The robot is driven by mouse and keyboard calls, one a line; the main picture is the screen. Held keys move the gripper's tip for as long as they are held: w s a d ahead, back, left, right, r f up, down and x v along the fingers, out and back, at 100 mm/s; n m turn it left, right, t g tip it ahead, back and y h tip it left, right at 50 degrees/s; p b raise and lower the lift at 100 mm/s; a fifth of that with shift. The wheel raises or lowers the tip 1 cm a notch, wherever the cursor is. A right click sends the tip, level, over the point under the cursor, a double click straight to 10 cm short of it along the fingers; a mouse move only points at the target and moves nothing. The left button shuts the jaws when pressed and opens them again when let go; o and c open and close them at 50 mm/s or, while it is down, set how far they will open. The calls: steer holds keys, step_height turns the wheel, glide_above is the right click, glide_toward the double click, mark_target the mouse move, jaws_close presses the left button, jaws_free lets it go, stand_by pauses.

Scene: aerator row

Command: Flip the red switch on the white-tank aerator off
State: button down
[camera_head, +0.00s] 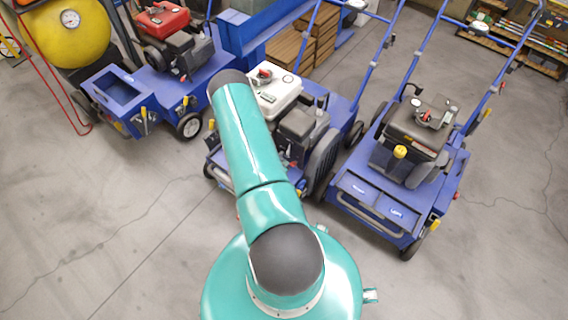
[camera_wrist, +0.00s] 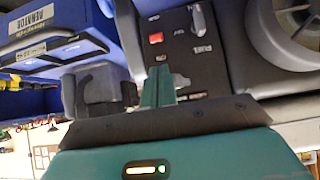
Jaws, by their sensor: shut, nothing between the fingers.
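The white-tank aerator stands in the middle of the head view, its white tank (camera_head: 278,92) on top and its blue deck partly hidden behind my teal arm. In the wrist view its dark engine panel (camera_wrist: 186,68) carries a small red switch (camera_wrist: 156,38), with a grey lever (camera_wrist: 197,20) to the right of it. My gripper (camera_wrist: 161,70) is shut and empty. Its fingertips point at the panel just below the red switch in the picture; I cannot tell whether they touch the panel. In the head view the gripper is hidden behind my arm.
A red-tank aerator (camera_head: 160,20) stands at left and a black-tank aerator (camera_head: 420,122) close at right, with blue handlebars rising behind. A yellow tank (camera_head: 68,32) with a red hose is at far left. Concrete floor (camera_head: 110,225) is clear in front.

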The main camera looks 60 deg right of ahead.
mark_target(291, 164)
steer(key=x, duration=0.7)
steer(key=shift+d+f, duration=0.15)
steer(key=shift+d, duration=0.05)
steer(key=shift+w+a+f+h, duration=0.1)
steer(key=shift+a+f+h, duration=0.25)
steer(key=shift+h, duration=0.45)
steer(key=shift+a+f, duration=0.1)
steer(key=shift+a, duration=0.05)
steer(key=shift+w+a+f, duration=0.1)
steer(key=shift+a+f, duration=0.4)
steer(key=shift+f, duration=0.4)
steer(key=shift+r, duration=0.15)
steer(key=shift+r, duration=0.7)
